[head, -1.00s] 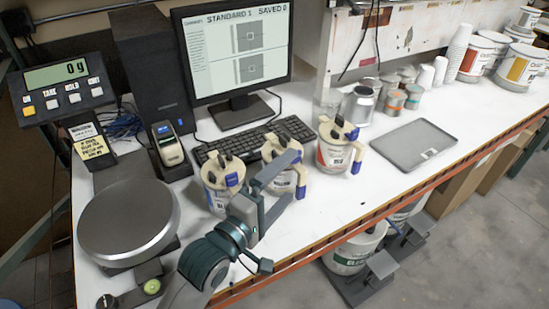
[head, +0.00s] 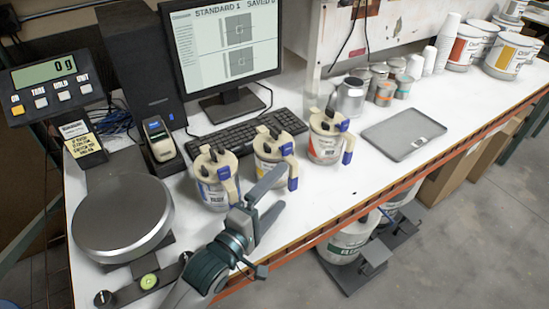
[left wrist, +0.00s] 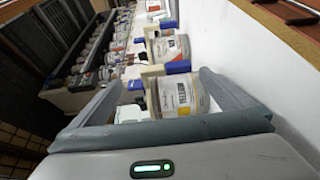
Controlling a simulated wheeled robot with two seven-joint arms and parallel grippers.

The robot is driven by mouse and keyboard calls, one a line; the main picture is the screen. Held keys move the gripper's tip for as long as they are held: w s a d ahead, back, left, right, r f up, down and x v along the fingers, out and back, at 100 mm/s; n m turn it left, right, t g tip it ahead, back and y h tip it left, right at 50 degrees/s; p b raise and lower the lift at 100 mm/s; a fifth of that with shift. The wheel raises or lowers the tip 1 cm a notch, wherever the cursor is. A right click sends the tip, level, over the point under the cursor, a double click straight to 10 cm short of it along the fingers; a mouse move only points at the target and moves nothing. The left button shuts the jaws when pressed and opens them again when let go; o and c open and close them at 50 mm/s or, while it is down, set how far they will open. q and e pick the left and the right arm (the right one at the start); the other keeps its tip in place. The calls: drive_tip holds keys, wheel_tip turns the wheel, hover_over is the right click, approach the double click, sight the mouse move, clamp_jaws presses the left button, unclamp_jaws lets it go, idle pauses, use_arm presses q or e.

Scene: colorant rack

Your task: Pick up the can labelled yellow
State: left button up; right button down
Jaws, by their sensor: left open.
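The can labelled yellow (head: 268,168) is a whitish can with a yellow label band, a cream lid frame and a blue-tipped handle. It stands upright on the white bench between two similar cans. In the left wrist view the can (left wrist: 180,95) shows ahead between the fingers, its label facing me. My left gripper (head: 277,190) is open and empty, just in front of this can in the head view. Its two fingers also show in the left wrist view (left wrist: 160,88); I cannot tell whether they touch the can. My right gripper is not in view.
A blue-labelled can (head: 213,192) stands left and a red-labelled can (head: 323,148) right of it. A keyboard (head: 245,136) lies behind. A round scale (head: 123,215) is at left, a flat grey tray (head: 403,135) at right. The bench's orange front edge (head: 330,228) is close.

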sight(291, 179)
use_arm(q)
drive_tip(key=shift+w+d+f, duration=0.25)
drive_tip(key=shift+w+f, duration=0.15)
drive_tip(key=shift+f, duration=0.1)
drive_tip(key=shift+w+d+p, duration=0.1)
drive_tip(key=shift+w+p, duration=0.15)
drive_tip(key=shift+p, duration=0.05)
drive_tip(key=shift+w+d+f, duration=0.1)
drive_tip(key=shift+f, duration=0.05)
drive_tip(key=shift+w+d, duration=0.15)
drive_tip(key=shift+w, duration=0.1)
drive_tip(key=p+x, duration=0.1)
drive_tip(key=x, duration=0.3)
drive_tip(key=shift+w+p, duration=0.1)
drive_tip(key=shift+p, duration=0.25)
drive_tip(key=shift+w+d, duration=0.3)
drive_tip(key=shift+w, duration=0.1)
